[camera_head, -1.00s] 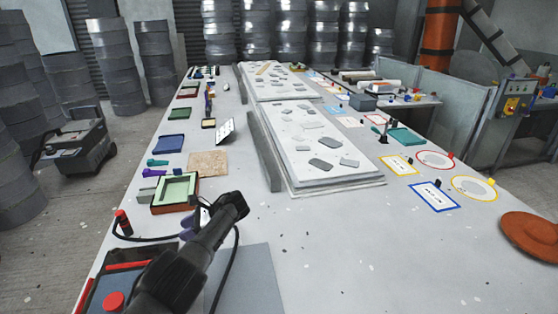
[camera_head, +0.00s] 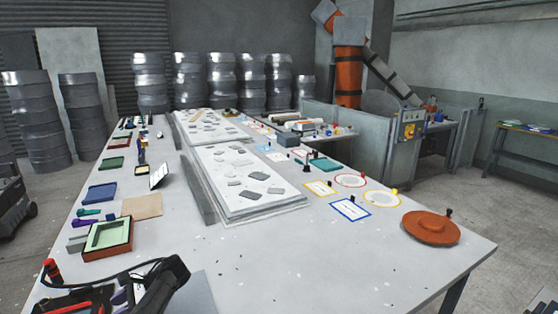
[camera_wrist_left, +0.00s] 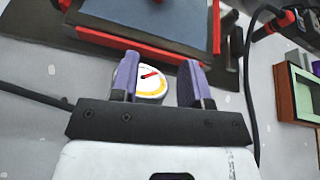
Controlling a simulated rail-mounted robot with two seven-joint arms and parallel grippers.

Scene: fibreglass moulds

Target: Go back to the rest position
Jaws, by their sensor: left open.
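My left gripper (camera_wrist_left: 159,84) is open, with two purple fingers apart in the left wrist view. A round white gauge (camera_wrist_left: 152,86) with a yellow arc and a red needle shows between the fingers. I cannot tell how far below them it lies, and nothing is gripped. Beyond the fingers is a red-edged box with a dark blue-grey top (camera_wrist_left: 150,15). In the head view my black left arm comes in at the bottom left, low over the table's near corner. My right gripper is not in view.
A long grey table (camera_head: 330,262) holds white mould slabs (camera_head: 240,212) in the middle. A green-lined tray (camera_head: 108,236) and a black cable are near my left arm. A brown round lid (camera_head: 431,229) sits at the right. The table's near middle is mostly clear.

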